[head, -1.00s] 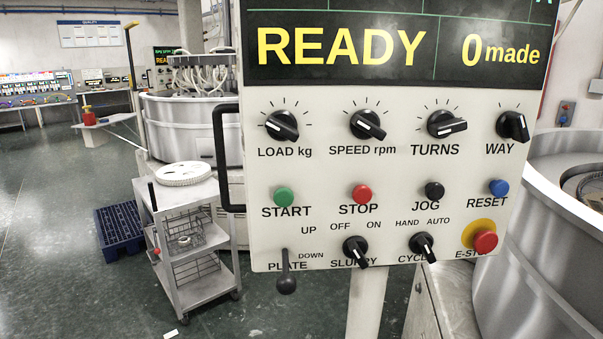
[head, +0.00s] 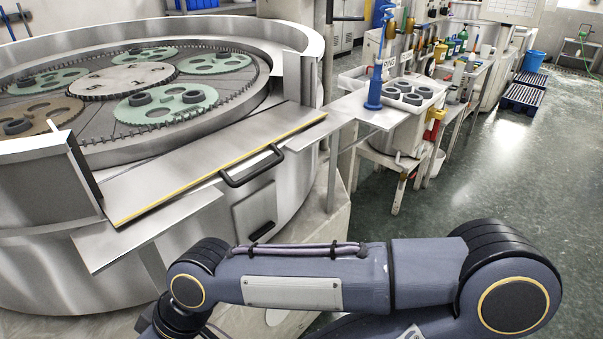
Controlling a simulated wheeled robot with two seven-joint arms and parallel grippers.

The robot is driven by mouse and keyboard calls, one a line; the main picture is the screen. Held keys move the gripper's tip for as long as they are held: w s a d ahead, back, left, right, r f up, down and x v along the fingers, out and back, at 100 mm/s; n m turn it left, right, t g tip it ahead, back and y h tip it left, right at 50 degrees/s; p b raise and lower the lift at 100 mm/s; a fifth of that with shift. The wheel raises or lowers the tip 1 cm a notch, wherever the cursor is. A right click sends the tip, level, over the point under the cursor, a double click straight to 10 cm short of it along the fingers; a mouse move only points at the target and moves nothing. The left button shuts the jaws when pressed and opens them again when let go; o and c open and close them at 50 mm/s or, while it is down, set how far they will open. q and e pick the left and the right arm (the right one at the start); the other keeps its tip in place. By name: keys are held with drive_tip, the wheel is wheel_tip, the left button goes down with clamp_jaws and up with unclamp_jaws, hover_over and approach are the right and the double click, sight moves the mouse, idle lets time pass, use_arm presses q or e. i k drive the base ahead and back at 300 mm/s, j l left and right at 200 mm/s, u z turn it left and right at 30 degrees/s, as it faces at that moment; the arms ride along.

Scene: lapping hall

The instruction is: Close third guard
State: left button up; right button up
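The guard with a yellow edge strip (head: 215,168) and a black bar handle (head: 252,170) is at the front of the round lapping machine (head: 290,150). It lies low, almost flat, across a gap in the machine's raised metal wall, so the gap stands open and the plate inside shows. The handle is on its outer side, facing me. I cannot tell from this view whether this is the third guard. Neither of my grippers is in view. Links of one of my arms cross the bottom of the view, in front of the machine's lower side.
Green toothed carriers (head: 205,112) with dark rings lie on the plate. Right of the machine, a side shelf (head: 350,104) holds a blue stand (head: 375,85); a white tray of rings (head: 405,92) is beside it. The floor at right (head: 500,170) is clear.

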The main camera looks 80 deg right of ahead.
sight(133, 192)
drive_tip(key=z, duration=2.2)
drive_tip(key=i+j+u, duration=0.15)
drive_tip(key=i+j, duration=0.25)
drive_tip(key=j, duration=0.2)
